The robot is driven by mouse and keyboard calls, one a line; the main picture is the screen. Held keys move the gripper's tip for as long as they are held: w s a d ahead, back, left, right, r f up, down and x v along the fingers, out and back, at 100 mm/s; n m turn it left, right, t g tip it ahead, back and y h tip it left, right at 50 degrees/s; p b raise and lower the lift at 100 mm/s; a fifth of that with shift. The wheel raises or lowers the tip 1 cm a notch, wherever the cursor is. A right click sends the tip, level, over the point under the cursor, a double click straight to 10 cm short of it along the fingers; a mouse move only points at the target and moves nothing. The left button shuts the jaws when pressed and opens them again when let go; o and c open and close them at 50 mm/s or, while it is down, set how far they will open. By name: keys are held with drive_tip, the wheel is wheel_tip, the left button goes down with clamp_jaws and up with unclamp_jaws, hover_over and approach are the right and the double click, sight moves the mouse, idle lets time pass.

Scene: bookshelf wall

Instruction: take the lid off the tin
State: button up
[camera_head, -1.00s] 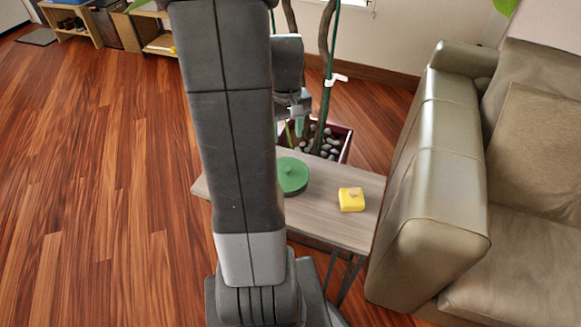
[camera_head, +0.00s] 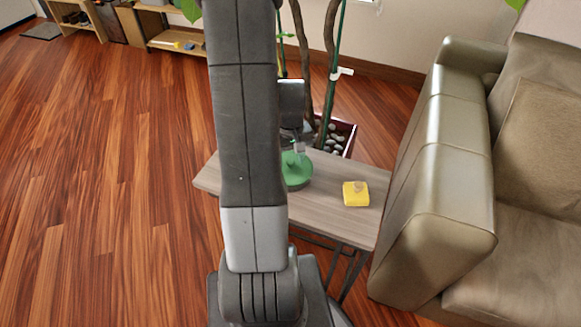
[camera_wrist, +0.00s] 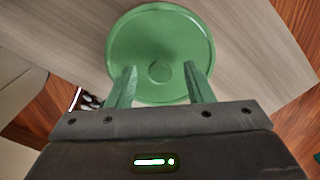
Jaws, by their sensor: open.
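The green tin with its round lid (camera_head: 297,172) stands on a small side table, partly hidden behind my arm in the head view. In the wrist view the green lid (camera_wrist: 160,40) is seen from above, with a small round knob (camera_wrist: 159,71) at its middle. My gripper (camera_wrist: 158,80) is open, its two green-tinted fingers apart on either side of the knob in the picture. In the head view my gripper (camera_head: 297,158) is just over the lid. I cannot tell whether the fingers touch the lid. The tin's body below the lid is hidden in the wrist view.
A yellow block-like thing (camera_head: 355,194) lies on the side table (camera_head: 330,215), right of the tin. A beige sofa (camera_head: 440,190) stands close on the right. A planter with pebbles and stems (camera_head: 338,137) is behind the table. Wooden floor is clear on the left.

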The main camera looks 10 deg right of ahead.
drive_tip(key=shift+c, duration=0.5)
drive_tip(key=c, duration=0.9)
clamp_jaws()
drive_tip(key=shift+r, duration=0.1)
